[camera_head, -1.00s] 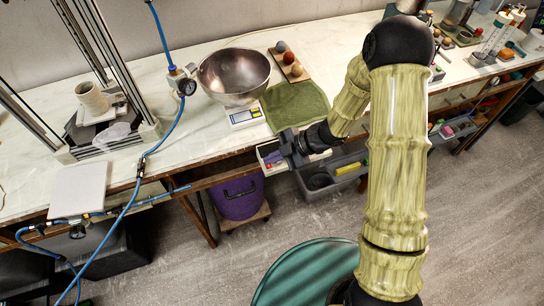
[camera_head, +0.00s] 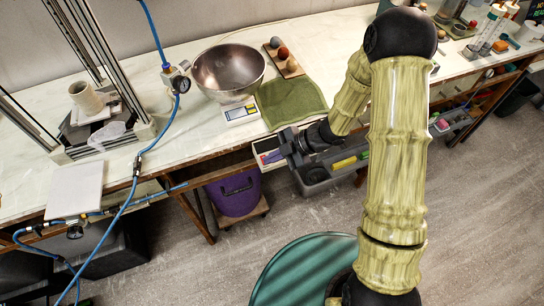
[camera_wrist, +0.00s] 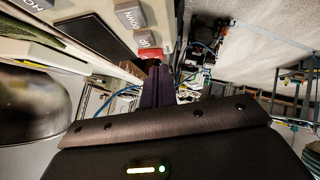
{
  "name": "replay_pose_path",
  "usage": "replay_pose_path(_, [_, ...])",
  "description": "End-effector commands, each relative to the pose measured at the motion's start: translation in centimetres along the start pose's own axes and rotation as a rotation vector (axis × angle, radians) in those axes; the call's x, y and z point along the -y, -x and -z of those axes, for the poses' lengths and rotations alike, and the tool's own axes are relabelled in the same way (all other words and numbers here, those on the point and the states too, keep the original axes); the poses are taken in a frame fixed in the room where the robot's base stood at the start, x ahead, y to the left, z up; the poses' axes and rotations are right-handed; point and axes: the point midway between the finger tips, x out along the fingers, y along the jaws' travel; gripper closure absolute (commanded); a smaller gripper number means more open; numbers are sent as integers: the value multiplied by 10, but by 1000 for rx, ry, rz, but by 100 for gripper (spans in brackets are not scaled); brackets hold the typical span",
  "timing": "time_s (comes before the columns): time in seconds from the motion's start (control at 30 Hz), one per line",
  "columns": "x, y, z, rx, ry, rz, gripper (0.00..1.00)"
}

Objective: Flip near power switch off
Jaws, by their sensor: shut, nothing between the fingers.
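In the wrist view, a pale panel carries grey buttons, one labelled DOWN (camera_wrist: 130,15), and a small red switch (camera_wrist: 150,53) at its near end. My gripper (camera_wrist: 157,72) is shut and empty, with its dark fingertips close to the red switch. I cannot tell whether they touch. I cannot read the switch's position. In the head view, my gripper (camera_head: 272,155) is at the bench's front edge, over a small white box, and the red switch cannot be made out.
A metal bowl (camera_head: 229,72), a small scale (camera_head: 242,114) and a green cloth (camera_head: 291,102) are on the bench. A purple bucket (camera_head: 236,195) stands underneath. Blue hoses (camera_head: 152,146) run at left.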

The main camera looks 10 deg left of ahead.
Motion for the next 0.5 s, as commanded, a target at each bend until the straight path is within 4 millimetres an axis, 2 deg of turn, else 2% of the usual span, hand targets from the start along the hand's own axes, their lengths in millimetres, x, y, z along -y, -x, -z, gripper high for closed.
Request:
replay_pose_path(0.27, [-10, 25, 25, 0, 0, 0, 100])
replay_pose_path(0.5, [-16, 67, 20, 4, 3, -4, 100])
